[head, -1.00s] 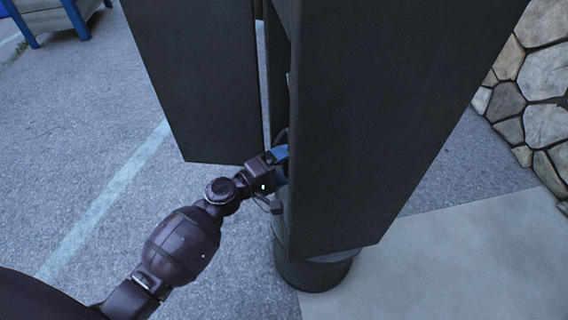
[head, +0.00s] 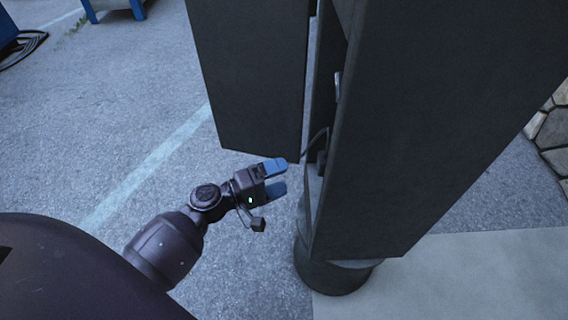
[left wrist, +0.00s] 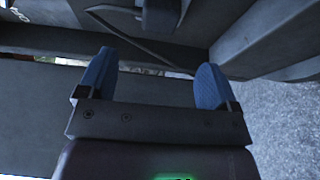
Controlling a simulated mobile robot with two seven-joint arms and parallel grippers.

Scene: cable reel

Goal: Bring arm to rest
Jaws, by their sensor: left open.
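My left gripper (head: 282,178) is open and empty, its two blue fingers apart. It is left of the lower part of a dark grey cabinet (head: 430,130) and clear of it. A dark cable (head: 314,145) with a black plug-like end (head: 321,163) shows in the cabinet's opening, to the right of the gripper. The left wrist view shows the blue fingers (left wrist: 155,85) spread with nothing between them, and the cable (left wrist: 135,38) and a dark block (left wrist: 161,14) beyond them. My right gripper is in neither current view.
The cabinet's open door panel (head: 250,80) hangs just above and behind the gripper. A round dark base (head: 335,275) stands under the cabinet. A stone wall (head: 552,130) is at the right. The pavement (head: 90,160) to the left is clear. A blue-legged object (head: 115,8) stands far back.

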